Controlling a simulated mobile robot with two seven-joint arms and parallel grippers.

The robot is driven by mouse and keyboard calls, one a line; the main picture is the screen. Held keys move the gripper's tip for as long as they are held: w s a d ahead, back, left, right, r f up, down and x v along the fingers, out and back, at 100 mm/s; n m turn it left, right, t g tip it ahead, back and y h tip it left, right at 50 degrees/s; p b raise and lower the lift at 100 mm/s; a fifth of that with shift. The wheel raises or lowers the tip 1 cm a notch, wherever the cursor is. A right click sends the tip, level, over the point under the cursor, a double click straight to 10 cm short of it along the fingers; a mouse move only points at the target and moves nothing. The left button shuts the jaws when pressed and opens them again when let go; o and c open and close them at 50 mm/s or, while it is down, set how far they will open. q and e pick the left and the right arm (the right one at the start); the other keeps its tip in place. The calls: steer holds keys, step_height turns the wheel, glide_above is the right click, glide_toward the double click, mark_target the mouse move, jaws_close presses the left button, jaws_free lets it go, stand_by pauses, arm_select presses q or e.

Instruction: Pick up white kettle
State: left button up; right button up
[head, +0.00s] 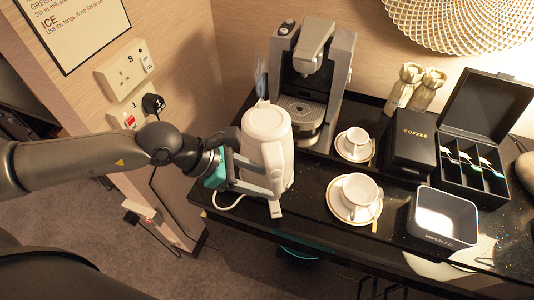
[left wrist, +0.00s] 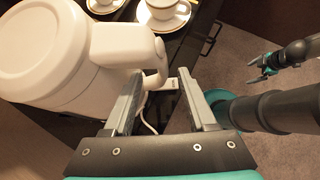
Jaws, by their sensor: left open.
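The white kettle (head: 264,126) stands upright near the left end of the black counter, its handle (head: 275,178) toward the front. It fills the left side of the left wrist view (left wrist: 60,60). My left gripper (head: 268,180) is open at the kettle's front left, its fingers close to the handle. In the left wrist view, the lower part of the handle (left wrist: 158,70) lies near the fingertips; I cannot tell whether they touch it. My right gripper (left wrist: 262,68) shows small at the right of the left wrist view, its fingers apart and empty.
A coffee machine (head: 308,85) stands behind the kettle. Two white cups (head: 357,188) on saucers, a coffee box (head: 412,142) and a dark open bin (head: 442,220) stand to the right. A white cord (head: 228,206) lies by the counter's left edge, near wall sockets (head: 125,72).

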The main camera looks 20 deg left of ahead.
mark_target(276, 186)
arm_select(q)
steer(key=shift+s+p+x, duration=0.1)
steer(key=shift+p+x, duration=0.15)
steer(key=shift+x, duration=1.1)
steer(key=shift+s+p+x, duration=0.15)
steer(key=shift+p+x, duration=0.05)
steer(key=shift+x, duration=1.15)
steer(key=shift+f, duration=0.15)
jaws_close()
steer(key=shift+a, duration=0.1)
steer(key=shift+w+r, duration=0.25)
